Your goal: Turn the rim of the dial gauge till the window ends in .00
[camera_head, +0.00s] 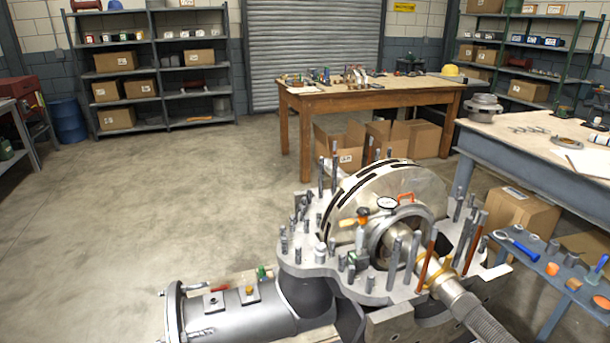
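The dial gauge (387,203) is a small round white-faced dial with a dark rim, standing at the shaft in the middle of the open split casing (300,262). An orange-red bracket (405,198) is just to its right, and an orange-topped part (362,218) is to its left. The gauge is too small here to read its face, and no number window can be made out. Neither of my grippers shows in the head view.
Several upright studs surround the large slotted rotor disc (372,187). A blue tool cart (540,262) stands to the right, below a workbench (520,150). A wooden table (370,97) is behind. The floor at left is clear.

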